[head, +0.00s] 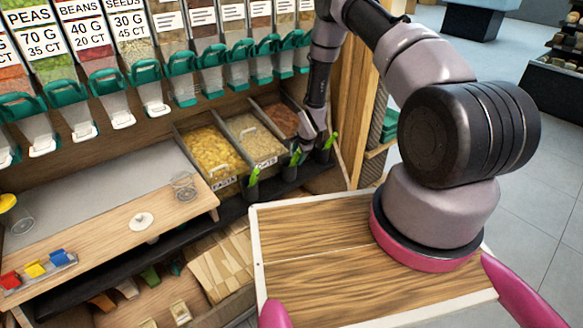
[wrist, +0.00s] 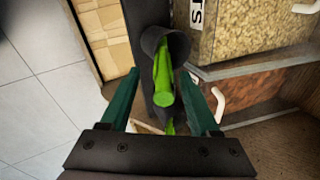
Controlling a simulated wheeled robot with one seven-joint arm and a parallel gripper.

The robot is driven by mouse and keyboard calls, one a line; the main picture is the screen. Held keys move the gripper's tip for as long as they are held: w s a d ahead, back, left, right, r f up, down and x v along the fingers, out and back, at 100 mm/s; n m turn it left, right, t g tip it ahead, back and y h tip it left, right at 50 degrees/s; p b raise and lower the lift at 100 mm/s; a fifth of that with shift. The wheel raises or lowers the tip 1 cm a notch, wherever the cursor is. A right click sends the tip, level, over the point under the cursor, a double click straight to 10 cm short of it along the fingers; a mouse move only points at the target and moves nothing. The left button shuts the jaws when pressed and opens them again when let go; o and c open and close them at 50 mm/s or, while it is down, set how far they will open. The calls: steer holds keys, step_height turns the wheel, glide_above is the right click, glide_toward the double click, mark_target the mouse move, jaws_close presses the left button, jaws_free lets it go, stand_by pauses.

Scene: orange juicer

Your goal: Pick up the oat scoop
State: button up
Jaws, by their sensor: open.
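The oat scoop shows as a bright green handle (wrist: 163,82) standing in a dark cup-shaped holder (wrist: 176,45) in the wrist view. The holder sits beside a bin of pale grain whose label ends in "TS" (wrist: 196,12). In the head view the green handle (head: 296,157) is in front of the middle bin. My gripper (wrist: 160,76) is open, with one teal finger on each side of the handle and visible gaps between. It also shows in the head view (head: 308,142), small and partly hidden among the holders. The scoop's lower end is hidden in the holder.
Other green handles stand in holders to the left (head: 253,177) and right (head: 331,141). Bins of yellow (head: 211,152) and reddish-brown food (head: 283,119) flank the oat bin (head: 255,135). Dispensers hang above. A wooden tray (head: 310,285) is at front; a wooden counter (head: 110,235) is left.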

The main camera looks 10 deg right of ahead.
mark_target(295, 164)
steer(key=x, duration=0.5)
steer(key=shift+w+f, duration=0.2)
steer(key=shift+w, duration=0.2)
jaws_close()
